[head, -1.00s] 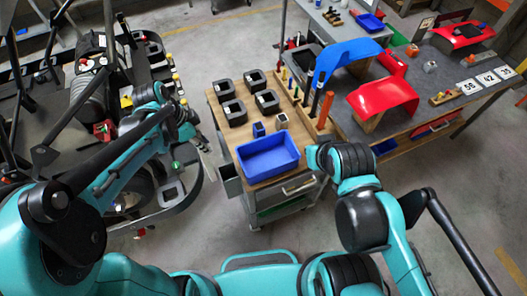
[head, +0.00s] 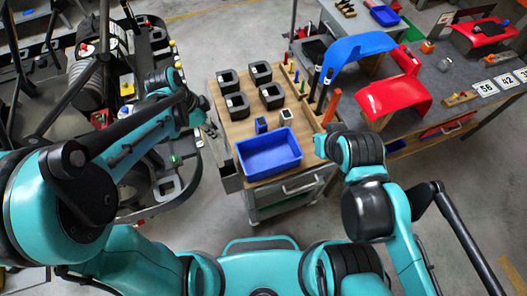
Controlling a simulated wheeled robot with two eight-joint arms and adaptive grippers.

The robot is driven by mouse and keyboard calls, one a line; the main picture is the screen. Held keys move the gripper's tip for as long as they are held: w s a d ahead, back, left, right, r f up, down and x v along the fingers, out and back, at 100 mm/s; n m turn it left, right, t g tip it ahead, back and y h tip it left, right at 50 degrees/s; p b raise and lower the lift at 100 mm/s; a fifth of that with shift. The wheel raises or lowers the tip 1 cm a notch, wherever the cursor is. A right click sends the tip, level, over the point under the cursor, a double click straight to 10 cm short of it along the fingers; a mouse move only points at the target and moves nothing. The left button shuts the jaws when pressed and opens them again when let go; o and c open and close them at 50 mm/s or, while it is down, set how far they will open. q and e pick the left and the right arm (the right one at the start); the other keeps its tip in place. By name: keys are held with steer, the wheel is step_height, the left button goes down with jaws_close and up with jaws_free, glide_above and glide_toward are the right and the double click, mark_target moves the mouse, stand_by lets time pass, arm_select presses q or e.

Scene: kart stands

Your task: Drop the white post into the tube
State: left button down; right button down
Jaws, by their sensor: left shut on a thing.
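My left gripper (head: 207,124) is at the left edge of the wooden-topped cart, beside the black blocks, pointing down. It is shut on the white post, of which little can be made out at this size. I cannot tell whether the post touches anything below. No tube can be told for certain; the black blocks (head: 237,106) with square openings and a small pale block (head: 286,117) with a dark top stand on the cart. My right arm bends at the cart's right side, and its gripper does not show.
A blue bin (head: 270,152) stands at the cart's front, beside a small blue block (head: 261,125). Several coloured posts stand in a wooden rack (head: 308,98) along the cart's right side. A grey table (head: 430,85) with red and blue panels is to the right. A kart frame fills the left.

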arm_select(q)
step_height(320, 180, down, 17)
steer(key=b, duration=1)
steer(key=shift+w+d, duration=0.1)
steer(key=c, duration=1.3)
jaws_free()
steer(key=v, duration=1.2)
